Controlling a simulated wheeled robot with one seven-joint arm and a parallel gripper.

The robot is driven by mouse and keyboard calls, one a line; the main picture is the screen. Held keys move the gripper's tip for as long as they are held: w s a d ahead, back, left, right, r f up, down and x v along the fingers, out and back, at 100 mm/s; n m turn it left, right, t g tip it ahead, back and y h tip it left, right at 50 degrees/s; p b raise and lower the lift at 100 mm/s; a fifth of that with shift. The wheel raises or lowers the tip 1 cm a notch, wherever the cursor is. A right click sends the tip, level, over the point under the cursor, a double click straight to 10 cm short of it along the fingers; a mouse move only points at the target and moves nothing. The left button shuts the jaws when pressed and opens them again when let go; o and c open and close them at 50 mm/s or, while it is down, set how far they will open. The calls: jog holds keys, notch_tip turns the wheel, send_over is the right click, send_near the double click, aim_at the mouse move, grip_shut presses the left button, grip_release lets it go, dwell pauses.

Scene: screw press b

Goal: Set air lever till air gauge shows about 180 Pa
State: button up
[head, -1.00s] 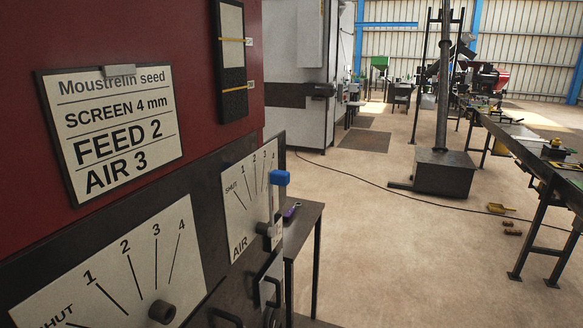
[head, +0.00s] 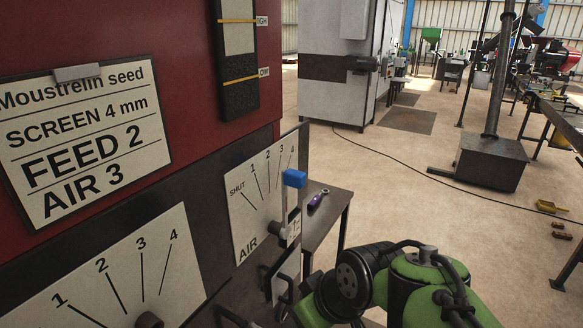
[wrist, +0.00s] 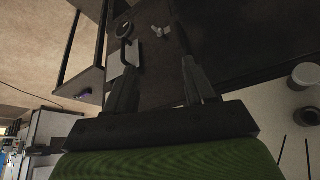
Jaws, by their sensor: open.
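The air lever's blue handle (head: 294,179) stands upright in front of the AIR scale plate (head: 244,215), near the 4 mark. Its shaft runs down to a pivot at the plate's lower right. No air gauge reading can be made out. My gripper (wrist: 158,58) is open and empty in the wrist view, its two dark fingers apart over a dark panel. A pale scale plate (wrist: 255,115) with a round grey knob (wrist: 303,77) shows to the right there; I cannot tell which scale it is. My gripper is out of the head view, where only my green arm shows.
A card (head: 85,140) on the red panel reads FEED 2, AIR 3. A second scale plate (head: 100,270) is at lower left. A side table (head: 335,215) holds a purple-handled tool (head: 318,198). Black handles stick out below the AIR plate.

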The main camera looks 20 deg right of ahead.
jog(key=w+d+r+n+y+p, duration=0.2)
jog(key=w+r+y+p, duration=0.15)
jog(key=w, duration=0.35)
jog(key=n+t+y+p, duration=0.2)
jog(key=t+y+p, duration=0.1)
jog(key=t+y, duration=0.45)
send_near(304, 178)
jog(key=shift+t+h, duration=0.25)
jog(key=shift+h, duration=0.15)
jog(key=p+x, duration=0.1)
jog(key=x, duration=1)
jog(key=shift+w+a+r+p, duration=0.15)
jog(key=shift+a+p, duration=0.15)
jog(key=shift+a, duration=0.15)
grip_shut()
